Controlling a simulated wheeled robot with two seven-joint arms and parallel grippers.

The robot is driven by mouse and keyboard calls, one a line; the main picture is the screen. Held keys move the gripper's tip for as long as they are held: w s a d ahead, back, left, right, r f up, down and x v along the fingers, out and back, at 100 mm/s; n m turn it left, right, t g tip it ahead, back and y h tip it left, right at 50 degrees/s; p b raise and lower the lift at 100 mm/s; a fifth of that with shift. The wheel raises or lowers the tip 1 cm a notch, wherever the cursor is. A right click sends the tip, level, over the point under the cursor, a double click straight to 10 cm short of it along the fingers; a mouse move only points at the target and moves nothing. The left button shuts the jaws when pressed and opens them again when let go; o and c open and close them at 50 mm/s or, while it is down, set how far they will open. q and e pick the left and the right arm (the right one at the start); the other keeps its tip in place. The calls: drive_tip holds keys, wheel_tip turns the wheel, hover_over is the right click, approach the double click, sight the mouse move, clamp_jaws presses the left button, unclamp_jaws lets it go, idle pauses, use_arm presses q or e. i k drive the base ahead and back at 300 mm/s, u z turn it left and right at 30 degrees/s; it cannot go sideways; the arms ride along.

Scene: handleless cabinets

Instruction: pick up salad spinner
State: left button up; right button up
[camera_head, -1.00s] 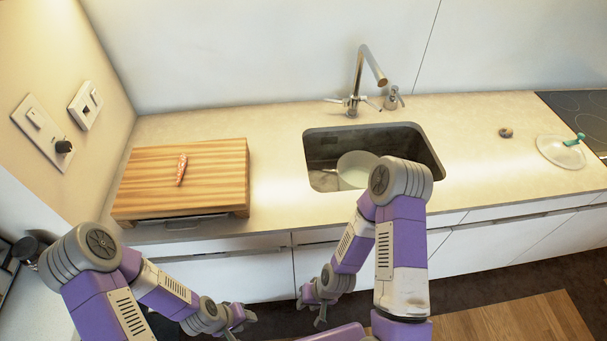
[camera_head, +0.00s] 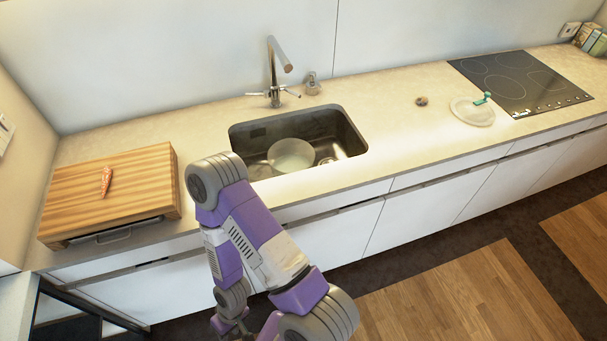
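A round, clear lid-like piece (camera_head: 473,112) with a teal crank handle (camera_head: 482,98) lies on the counter just left of the cooktop. It looks like the top of a salad spinner. A pale translucent bowl (camera_head: 291,156) sits in the sink; whether it belongs with the crank piece I cannot tell.
A wooden cutting board (camera_head: 75,205) with a carrot-like item (camera_head: 106,181) is at the left. A faucet (camera_head: 275,72) stands behind the sink (camera_head: 357,145). A small brown object (camera_head: 421,101) and a black cooktop (camera_head: 520,80) are to the right. The counter between sink and crank piece is mostly clear.

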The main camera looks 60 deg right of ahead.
sight(286, 157)
drive_tip(key=k, duration=0.4)
drive_tip(key=z, duration=0.9)
